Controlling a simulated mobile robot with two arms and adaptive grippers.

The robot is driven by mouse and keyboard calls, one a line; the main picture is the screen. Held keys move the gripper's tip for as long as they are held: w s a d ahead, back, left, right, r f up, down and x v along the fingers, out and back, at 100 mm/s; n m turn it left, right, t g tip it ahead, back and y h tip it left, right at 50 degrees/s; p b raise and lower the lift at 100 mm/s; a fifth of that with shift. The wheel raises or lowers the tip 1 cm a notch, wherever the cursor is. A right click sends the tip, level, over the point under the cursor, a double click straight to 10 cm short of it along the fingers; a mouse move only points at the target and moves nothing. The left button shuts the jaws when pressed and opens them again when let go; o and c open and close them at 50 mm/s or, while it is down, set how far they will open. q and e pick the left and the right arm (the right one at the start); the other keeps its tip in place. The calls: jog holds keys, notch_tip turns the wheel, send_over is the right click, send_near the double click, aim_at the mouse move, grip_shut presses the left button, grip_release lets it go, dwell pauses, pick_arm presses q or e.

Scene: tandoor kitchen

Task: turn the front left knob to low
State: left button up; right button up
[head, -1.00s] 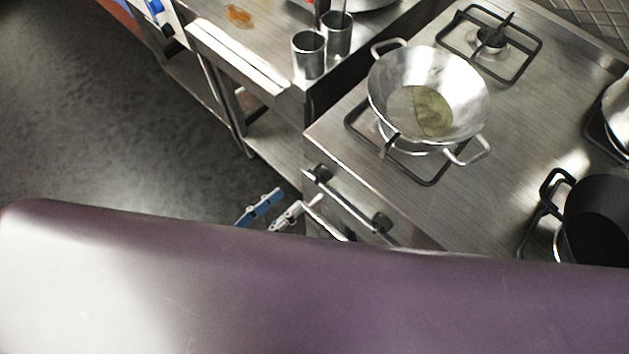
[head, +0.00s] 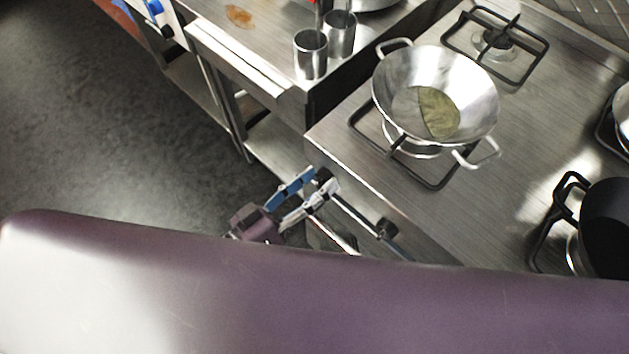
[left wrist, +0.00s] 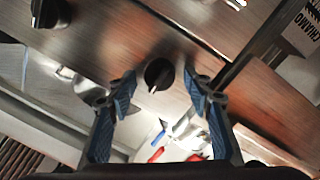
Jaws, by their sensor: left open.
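The front left knob (left wrist: 158,74) is dark and round with a pale pointer line, on the stove's brownish metal front. In the left wrist view it sits between the two blue fingertips of my left gripper (left wrist: 160,77), with a gap showing on both sides. In the head view my left gripper (head: 303,197) is open at the stove's front left corner. Its fingertips are close to the dark knob (head: 323,177), which they partly hide. Contact cannot be told. A second dark knob (head: 386,229) is farther right along the front. My right gripper is not in view.
A metal wok (head: 470,85) with a leaf inside stands on the front left burner. A dark pot (head: 606,225) is at the right. Two steel cups (head: 311,55) stand on the neighbouring counter. A rail (head: 355,215) runs along the stove front. Open floor (head: 90,130) lies left.

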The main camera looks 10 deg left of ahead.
pick_arm(q)
jog(key=c, duration=1.2)
jog(key=shift+o, duration=0.2)
